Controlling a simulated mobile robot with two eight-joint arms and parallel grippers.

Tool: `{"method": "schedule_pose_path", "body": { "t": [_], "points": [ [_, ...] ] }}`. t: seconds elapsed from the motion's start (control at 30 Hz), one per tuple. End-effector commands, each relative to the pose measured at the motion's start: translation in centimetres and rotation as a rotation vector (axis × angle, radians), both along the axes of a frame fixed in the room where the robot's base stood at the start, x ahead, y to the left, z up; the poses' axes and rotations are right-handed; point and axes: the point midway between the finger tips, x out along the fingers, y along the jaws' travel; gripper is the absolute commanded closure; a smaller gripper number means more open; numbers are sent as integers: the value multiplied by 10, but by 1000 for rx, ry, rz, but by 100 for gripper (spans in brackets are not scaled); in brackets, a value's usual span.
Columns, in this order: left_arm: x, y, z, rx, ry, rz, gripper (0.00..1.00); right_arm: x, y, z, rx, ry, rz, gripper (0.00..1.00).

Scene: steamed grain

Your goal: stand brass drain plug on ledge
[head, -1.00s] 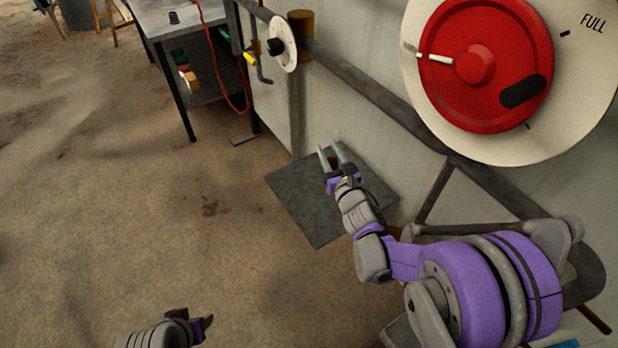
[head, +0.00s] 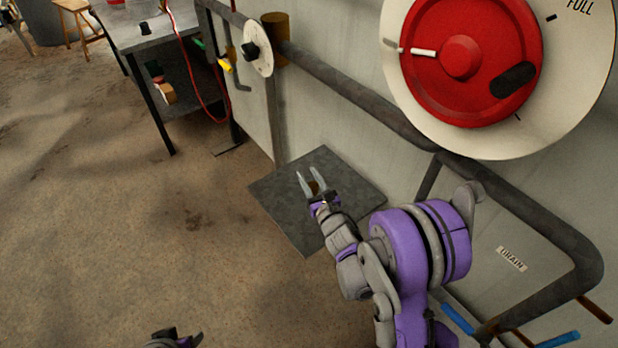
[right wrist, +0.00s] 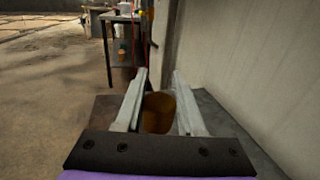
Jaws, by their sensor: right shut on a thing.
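The brass drain plug (head: 314,187) is a small brown-gold piece between the fingers of my right gripper (head: 312,178). The right wrist view shows the plug (right wrist: 158,112) as a rounded brass body, with one finger of the right gripper (right wrist: 159,95) on each side. The ledge, a dark grey square plate (head: 277,208) by the wall, lies under the right gripper in the head view. I cannot tell whether the plug touches it. My left gripper (head: 188,338) shows only partly at the bottom edge, away from the ledge; its jaws are unclear.
A large red dial (head: 460,60) on a white disc is on the wall at upper right. A grey pipe (head: 360,95) runs along the wall behind the ledge. A metal table (head: 150,30) with a red hose (head: 190,115) stands at upper left. The floor on the left is open.

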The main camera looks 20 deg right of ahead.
Motion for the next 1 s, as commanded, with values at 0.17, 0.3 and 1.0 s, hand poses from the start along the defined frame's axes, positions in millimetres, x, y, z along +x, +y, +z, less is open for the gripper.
{"method": "schedule_pose_path", "body": {
  "t": [0.17, 0.3, 1.0],
  "points": [
    [0, 0, 0, 0, 0, 0, 50, 0, 0, 1, 0, -1, 1, 100],
    [0, 0, -3, 0, 1, 0, 50, 0, 0, -3, 0, 0, 0, 58],
    [0, 0, -2, 0, 1, 0, 50, -29, -3, 1, 0, 0, -1, 32]
  ]
}}
